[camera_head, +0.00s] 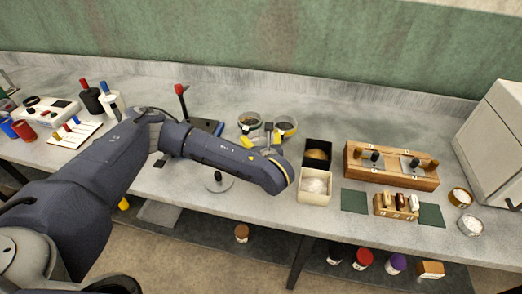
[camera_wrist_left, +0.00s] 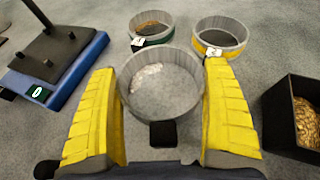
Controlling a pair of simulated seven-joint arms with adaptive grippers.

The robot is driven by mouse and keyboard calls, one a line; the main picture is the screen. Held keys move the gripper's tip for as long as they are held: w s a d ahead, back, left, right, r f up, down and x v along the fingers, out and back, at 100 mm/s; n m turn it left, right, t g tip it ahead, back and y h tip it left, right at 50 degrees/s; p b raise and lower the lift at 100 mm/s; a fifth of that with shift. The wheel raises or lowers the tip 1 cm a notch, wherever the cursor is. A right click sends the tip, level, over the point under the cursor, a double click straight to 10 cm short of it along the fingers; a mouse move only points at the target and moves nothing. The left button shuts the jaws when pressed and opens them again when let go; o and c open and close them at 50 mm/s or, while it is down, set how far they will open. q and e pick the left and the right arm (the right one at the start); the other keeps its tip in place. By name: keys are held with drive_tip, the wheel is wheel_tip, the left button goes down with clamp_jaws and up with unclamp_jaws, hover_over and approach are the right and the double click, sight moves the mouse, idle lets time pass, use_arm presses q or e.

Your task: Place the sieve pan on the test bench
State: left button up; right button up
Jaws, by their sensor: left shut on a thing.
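The sieve pan (camera_wrist_left: 176,112) is a round grey-walled pan with a dark square tab and some pale material inside. My left gripper (camera_wrist_left: 160,68) is shut on it, with one yellow finger on each side. In the head view my left gripper (camera_head: 262,138) is over the test bench (camera_head: 235,195), and my own arm mostly hides the pan. I cannot tell whether the pan touches the bench. Just beyond it stand a green-banded sieve (camera_wrist_left: 153,41) and a yellow-banded sieve (camera_wrist_left: 214,51). My right gripper is not in view.
A blue-based stand (camera_wrist_left: 75,70) is on the left. To the right are a black box of grain (camera_wrist_left: 288,118), a pale box (camera_head: 314,198) and a wooden rack (camera_head: 385,174).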

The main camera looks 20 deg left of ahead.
use_arm(q)
drive_tip(key=shift+f, duration=2.1)
drive_tip(key=shift+f, duration=0.1)
drive_tip(key=o, duration=1.4)
drive_tip(key=shift+o, duration=0.2)
drive_tip(key=v, duration=0.8)
drive_tip(key=shift+s+d, duration=0.25)
drive_tip(key=shift+s+d+r, duration=0.15)
drive_tip(key=shift+s+r, duration=0.2)
drive_tip(key=shift+s, duration=0.15)
drive_tip(key=shift+s+d+r, duration=0.2)
drive_tip(key=shift+s+d, duration=0.15)
drive_tip(key=shift+s, duration=0.05)
drive_tip(key=shift+s+d+r, duration=0.15)
drive_tip(key=shift+s+r, duration=0.15)
drive_tip(key=shift+s, duration=0.15)
